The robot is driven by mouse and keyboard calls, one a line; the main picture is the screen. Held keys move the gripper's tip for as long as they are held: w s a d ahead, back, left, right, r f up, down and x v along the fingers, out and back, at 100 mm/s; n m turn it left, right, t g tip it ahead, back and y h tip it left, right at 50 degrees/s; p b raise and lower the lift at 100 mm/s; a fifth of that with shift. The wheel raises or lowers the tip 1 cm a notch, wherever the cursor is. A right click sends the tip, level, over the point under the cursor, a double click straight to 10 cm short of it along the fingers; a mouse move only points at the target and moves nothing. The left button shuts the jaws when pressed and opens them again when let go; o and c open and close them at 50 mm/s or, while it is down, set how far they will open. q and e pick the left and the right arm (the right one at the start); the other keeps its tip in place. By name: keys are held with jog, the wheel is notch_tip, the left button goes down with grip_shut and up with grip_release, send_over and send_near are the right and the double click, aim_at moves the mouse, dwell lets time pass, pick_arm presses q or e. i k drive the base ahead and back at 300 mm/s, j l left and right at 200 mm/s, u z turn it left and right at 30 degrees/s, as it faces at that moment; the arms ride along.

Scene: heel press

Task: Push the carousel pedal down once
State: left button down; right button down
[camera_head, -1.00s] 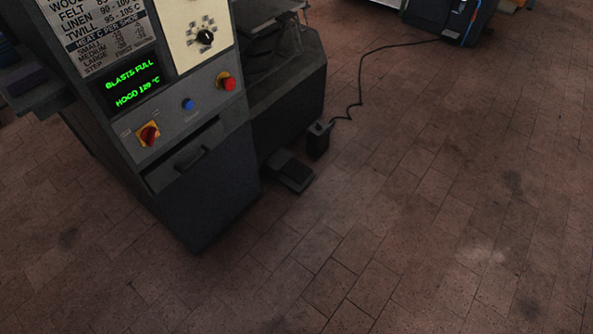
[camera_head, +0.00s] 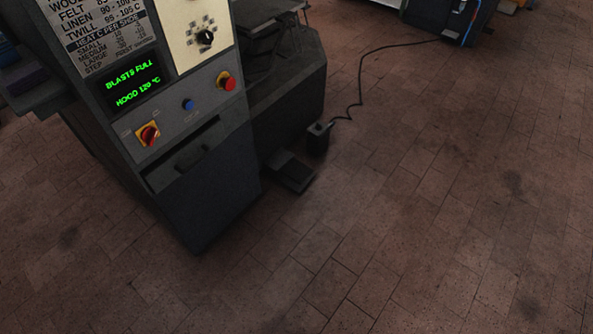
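A dark flat pedal (camera_head: 291,172) lies on the floor at the foot of the machine, just right of the front cabinet's lower corner. I take it for the carousel pedal, though no label on it can be read. Its surface is dark and its tilt is hard to make out. Nothing touches it from above. Neither of my grippers shows in the head view.
The machine's control cabinet (camera_head: 202,185) stands at the left, with a green-lit display (camera_head: 134,86), a red button (camera_head: 226,81) and a blue button (camera_head: 188,104). A small black box (camera_head: 318,139) with a cable (camera_head: 361,85) stands behind the pedal. The brick floor (camera_head: 430,220) at the right is clear.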

aim_at(298, 172)
jog(key=i+l+u, duration=0.25)
jog(key=i+l, duration=0.45)
jog(key=i, duration=0.2)
jog(key=i+l+u, duration=0.25)
jog(key=i+l, duration=0.6)
